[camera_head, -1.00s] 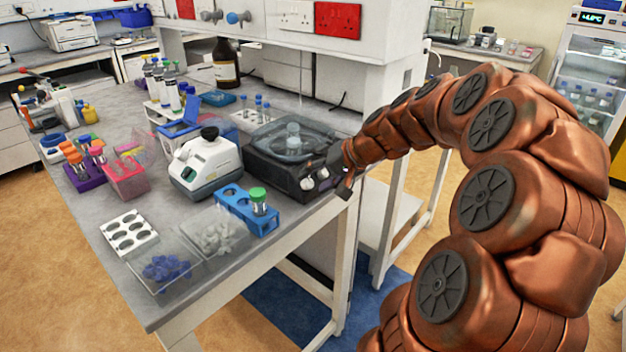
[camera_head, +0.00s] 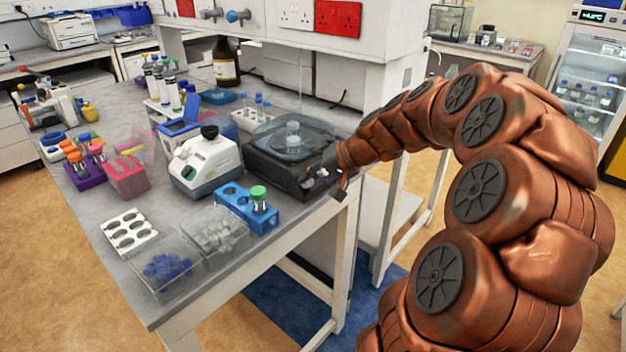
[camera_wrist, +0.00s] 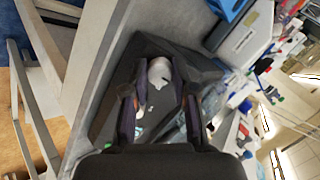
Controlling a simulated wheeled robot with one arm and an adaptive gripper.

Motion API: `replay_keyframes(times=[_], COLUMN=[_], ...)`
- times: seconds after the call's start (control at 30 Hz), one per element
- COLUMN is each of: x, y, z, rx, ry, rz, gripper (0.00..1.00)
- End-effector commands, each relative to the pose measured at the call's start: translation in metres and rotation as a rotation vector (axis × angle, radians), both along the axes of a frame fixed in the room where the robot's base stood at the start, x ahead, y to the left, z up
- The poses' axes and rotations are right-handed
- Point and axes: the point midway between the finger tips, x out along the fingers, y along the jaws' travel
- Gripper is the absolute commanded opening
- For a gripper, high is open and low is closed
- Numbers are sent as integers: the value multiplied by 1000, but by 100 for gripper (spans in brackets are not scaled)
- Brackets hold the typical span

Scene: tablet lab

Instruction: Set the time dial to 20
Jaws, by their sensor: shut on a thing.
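The dark centrifuge-like machine (camera_head: 265,168) with a clear domed lid stands at the right edge of the bench, its control face toward my arm. In the wrist view its dark front panel (camera_wrist: 121,85) fills the middle. A pale round dial (camera_wrist: 159,71) with a small dark mark lies between my fingertips there. My gripper (camera_wrist: 160,82) is shut on this dial, a finger on each side. In the head view my gripper (camera_head: 322,178) is at the machine's front and covers much of the panel. I cannot read the dial's scale or setting.
A blue rack (camera_head: 232,205) with a green-capped tube stands left of the machine. A white instrument (camera_head: 205,165) is behind it. Clear bins (camera_head: 165,270) sit at the near bench corner.

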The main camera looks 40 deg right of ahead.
Motion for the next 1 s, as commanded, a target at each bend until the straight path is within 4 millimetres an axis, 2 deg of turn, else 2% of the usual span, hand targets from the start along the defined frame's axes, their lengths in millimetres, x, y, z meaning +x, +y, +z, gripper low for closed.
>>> replay_keyframes(times=[0.27, 0.47, 1.0], x=[0, 0, -1], y=[0, 0, -1], z=[0, 0, 0], rx=[24, 104, 487], ry=[7, 25, 116], rz=[-19, -79, -373], gripper=[0, 0, 0])
